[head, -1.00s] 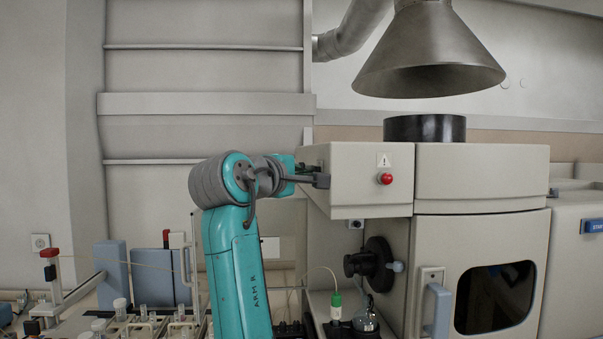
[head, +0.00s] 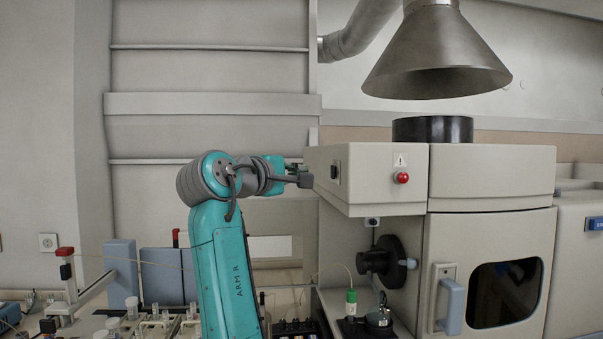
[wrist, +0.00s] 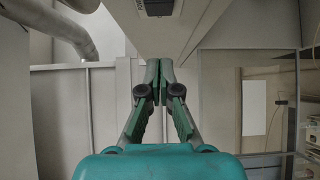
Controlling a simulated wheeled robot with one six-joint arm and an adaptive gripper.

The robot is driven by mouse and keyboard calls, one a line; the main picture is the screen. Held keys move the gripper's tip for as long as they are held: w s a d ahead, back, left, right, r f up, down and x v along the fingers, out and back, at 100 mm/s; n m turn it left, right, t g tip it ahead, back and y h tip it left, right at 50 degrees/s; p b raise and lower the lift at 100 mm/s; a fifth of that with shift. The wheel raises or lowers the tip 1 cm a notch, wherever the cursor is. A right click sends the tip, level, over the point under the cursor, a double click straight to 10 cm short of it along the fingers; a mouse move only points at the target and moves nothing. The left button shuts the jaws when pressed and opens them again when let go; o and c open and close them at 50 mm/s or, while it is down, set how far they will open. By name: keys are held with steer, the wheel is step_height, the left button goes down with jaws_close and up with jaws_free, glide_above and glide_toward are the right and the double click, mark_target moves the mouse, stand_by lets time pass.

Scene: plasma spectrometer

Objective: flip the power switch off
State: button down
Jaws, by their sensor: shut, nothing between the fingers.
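The power switch (head: 335,172) is a small black rocker on the left side face of the beige spectrometer's upper housing (head: 376,185). It is too small to tell which way it is set. In the wrist view a dark switch part (wrist: 155,7) is cut off by the top edge, on the pale housing face. My gripper (head: 304,179) is shut and empty, just left of the housing and slightly below the switch, apart from it. In the wrist view its fingertips (wrist: 160,66) meet below the dark part.
A red button (head: 402,178) is on the housing's front. A metal exhaust hood (head: 437,55) hangs above the black chimney (head: 432,129). Below the housing are a black round fitting (head: 385,262) and a green-capped bottle (head: 351,303). Sample racks stand at lower left.

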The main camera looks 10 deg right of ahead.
steer(key=w+a+v, duration=0.1)
steer(key=v, duration=0.7)
steer(key=shift+a, duration=0.35)
steer(key=shift+s, duration=0.15)
